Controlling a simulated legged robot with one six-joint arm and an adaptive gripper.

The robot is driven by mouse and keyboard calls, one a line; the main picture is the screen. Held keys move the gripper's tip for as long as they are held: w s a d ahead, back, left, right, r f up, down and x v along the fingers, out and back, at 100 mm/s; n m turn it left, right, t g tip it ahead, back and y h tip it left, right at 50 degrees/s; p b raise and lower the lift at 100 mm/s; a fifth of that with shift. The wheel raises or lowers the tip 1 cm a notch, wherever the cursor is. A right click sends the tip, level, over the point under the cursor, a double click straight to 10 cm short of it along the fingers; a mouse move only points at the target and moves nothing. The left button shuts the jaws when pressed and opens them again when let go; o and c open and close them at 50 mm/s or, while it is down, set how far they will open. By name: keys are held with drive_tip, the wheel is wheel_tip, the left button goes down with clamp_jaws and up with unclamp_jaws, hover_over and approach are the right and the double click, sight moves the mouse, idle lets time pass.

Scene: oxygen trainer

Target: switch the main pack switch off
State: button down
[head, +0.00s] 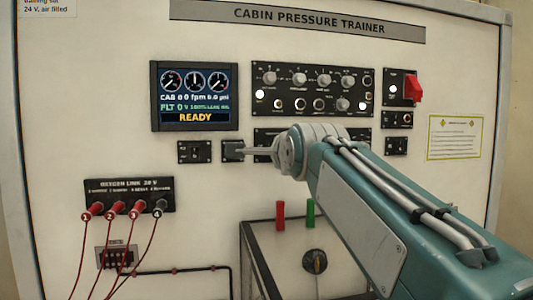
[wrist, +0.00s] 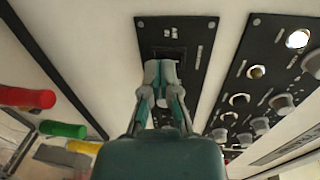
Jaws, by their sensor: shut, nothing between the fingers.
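My gripper (head: 246,151) reaches left across the front of the trainer, its fingers together and empty. In the wrist view the closed fingertips (wrist: 160,66) are over a black panel (wrist: 200,30), close to a dark switch (wrist: 168,54) in it. They partly cover the switch; I cannot tell whether they touch it or which way it is set. This looks like the wide panel (head: 263,133) under the knob panel, mostly hidden by my arm in the head view. No label reading main pack is legible. A red switch (head: 413,89) stands at the upper right.
The knob panel (head: 258,78) is above my gripper; its knobs show close at right in the wrist view. The display (head: 194,95) reads READY. Red (head: 280,215) and green (head: 310,213) handles stand below. Red plugs with cables (head: 116,208) are at lower left.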

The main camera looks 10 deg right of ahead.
drive_tip(key=shift+w, duration=0.3)
